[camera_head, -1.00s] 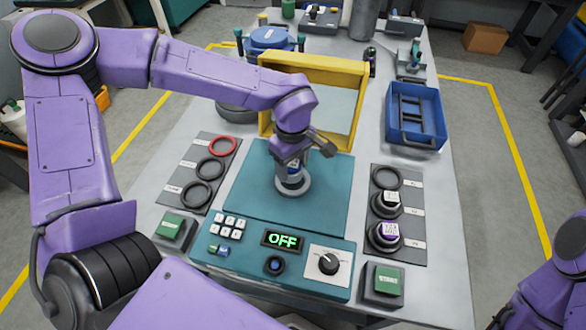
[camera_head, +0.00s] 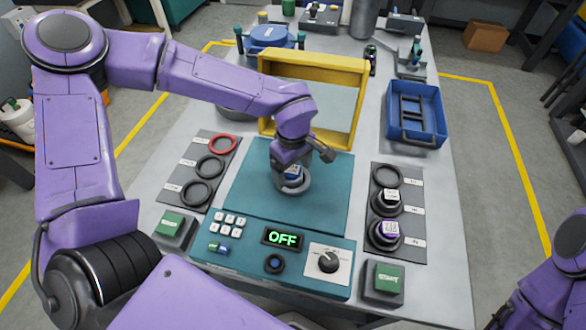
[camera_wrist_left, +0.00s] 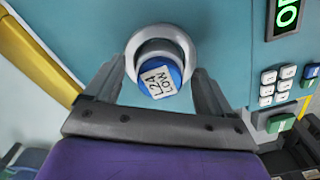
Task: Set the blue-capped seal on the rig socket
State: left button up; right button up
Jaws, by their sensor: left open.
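The blue-capped seal (camera_wrist_left: 158,78) sits in the grey ring of the rig socket (camera_wrist_left: 181,39) in the left wrist view; its label reads "L24 LOW". In the head view the socket ring (camera_head: 292,187) is on the teal rig plate, and the seal is mostly hidden by my wrist. My left gripper (camera_wrist_left: 160,85) is open, with one finger on either side of the blue cap; I cannot tell whether they touch it. In the head view my left gripper (camera_head: 293,172) is right above the socket. My right gripper is out of view; only part of that arm shows at the lower right.
The yellow frame (camera_head: 355,105) stands just behind the socket. The right rack (camera_head: 407,212) holds a white-labelled and a purple-labelled seal, with an empty ring behind. The left rack (camera_head: 183,175) holds several rings. The control panel shows "OFF" (camera_head: 283,238). A blue bin (camera_head: 432,145) is at the right.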

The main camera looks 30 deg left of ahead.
aim_at(293, 169)
pick_arm(q)
notch_tip(293, 169, up, 12)
jog(key=shift+f, duration=0.2)
